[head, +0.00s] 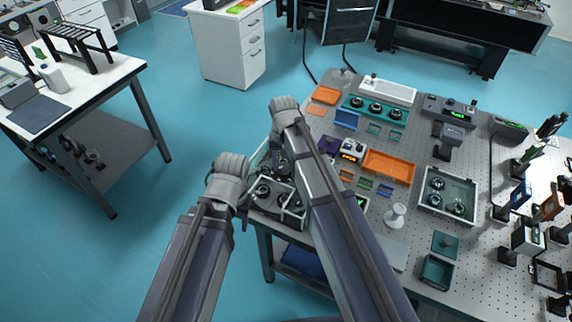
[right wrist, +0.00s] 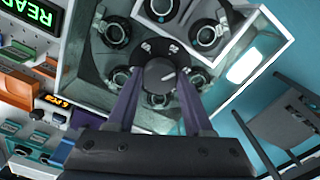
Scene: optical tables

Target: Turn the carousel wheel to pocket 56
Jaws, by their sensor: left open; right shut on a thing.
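The carousel wheel (right wrist: 203,76) is a dark disc with several round black-rimmed mounts, inside a clear-walled, white-edged case (right wrist: 262,62). At its hub is a dark round knob (right wrist: 160,75) with a light index line. My right gripper (right wrist: 159,78) is shut on this knob, one finger on each side. In the head view the case (head: 292,208) stands at the table's left edge, partly covered by my arms. My left gripper (head: 244,203) is open beside the case's left side, its fingers mostly hidden. I cannot read any pocket number.
A green-lit display (right wrist: 28,14) and a small orange-lit display (right wrist: 50,101) lie left of the case in the right wrist view. An orange tray (head: 389,166) and a lens box (head: 447,193) are to the right on the perforated table (head: 408,235).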

